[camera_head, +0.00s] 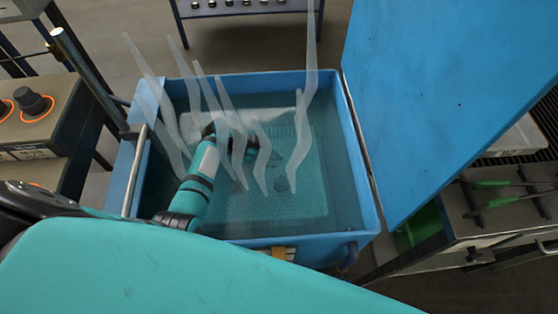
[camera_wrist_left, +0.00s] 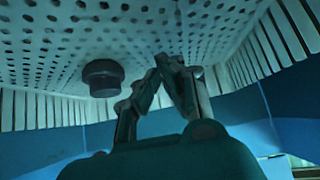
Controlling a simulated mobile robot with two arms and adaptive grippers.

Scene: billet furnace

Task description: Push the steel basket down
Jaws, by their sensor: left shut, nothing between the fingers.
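The steel basket (camera_head: 305,207) sits inside the blue tank (camera_head: 361,150) under teal liquid, and its perforated floor shows through. In the left wrist view the basket's perforated plate (camera_wrist_left: 150,35) and slatted sides fill the upper picture. My left arm reaches over the tank's left side, with the left gripper (camera_head: 214,130) inside it, partly hidden by pale wisps. In the wrist view the left gripper (camera_wrist_left: 170,64) has its fingertips together, empty, in front of the plate; contact cannot be told. My right gripper is not in view.
A dark round piece (camera_wrist_left: 103,78) is by the plate, left of the fingers. A large blue panel (camera_head: 440,90) stands at the tank's right. A metal bar (camera_head: 135,170) runs along its left side. A control box with knobs (camera_head: 32,100) is at far left; green-handled tools (camera_head: 492,202) lie right.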

